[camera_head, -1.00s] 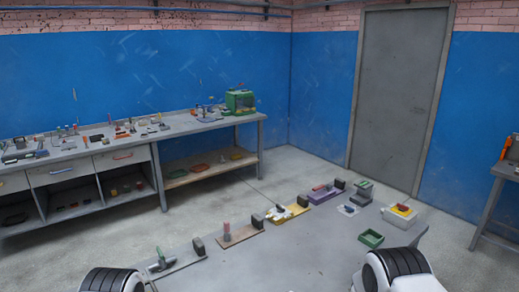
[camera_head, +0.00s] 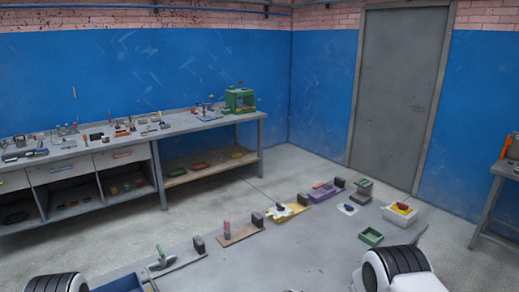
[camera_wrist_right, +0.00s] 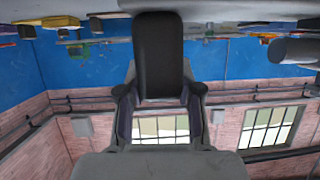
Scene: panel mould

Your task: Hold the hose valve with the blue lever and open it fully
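I cannot make out a hose valve with a blue lever for certain. On the low grey table, a white pad (camera_head: 348,209) carries a small dark-blue item, too small to identify. A grey panel (camera_head: 182,261) with a green-handled fitting (camera_head: 161,255) lies at the near left. My left gripper is out of view; only a link of that arm shows at the bottom left. My right gripper (camera_wrist_right: 158,75) fills the middle of the right wrist view as a dark finger-like block with grey linkages. Its opening is hidden, and no held object is discernible.
More panels stand along the table: brown (camera_head: 240,234), yellow (camera_head: 286,215) and purple (camera_head: 325,195). A green tray (camera_head: 370,237) and a white box (camera_head: 401,217) lie at right. A blue-rimmed tray (camera_head: 122,284) is at near left. The table's middle is clear.

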